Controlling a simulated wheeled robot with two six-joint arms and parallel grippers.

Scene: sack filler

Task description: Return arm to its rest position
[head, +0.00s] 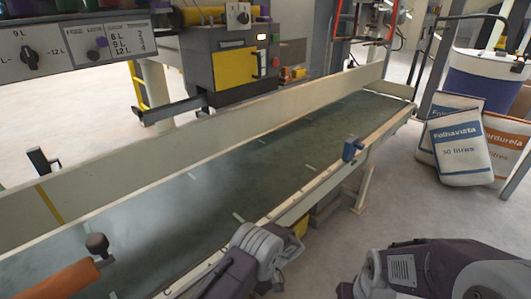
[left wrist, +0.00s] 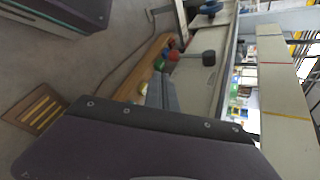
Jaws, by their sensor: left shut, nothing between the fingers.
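My left gripper (left wrist: 160,90) shows in the left wrist view as grey fingers beyond the dark wrist body. The fingers are together with nothing between them. In the head view my left arm comes up from the bottom edge at the near side of the conveyor belt (head: 180,220), its grey joint close to the near rail. Its gripper is not visible there. My right arm shows at the bottom right over the floor, and its gripper is out of view.
An orange bar (head: 55,282) and a dark knob (head: 97,243) are at the lower left. A blue block (head: 352,149) sits on the near rail. A control panel (head: 70,55) is at the upper left. Filled sacks (head: 461,148) stand on the right. Open floor lies right of the conveyor.

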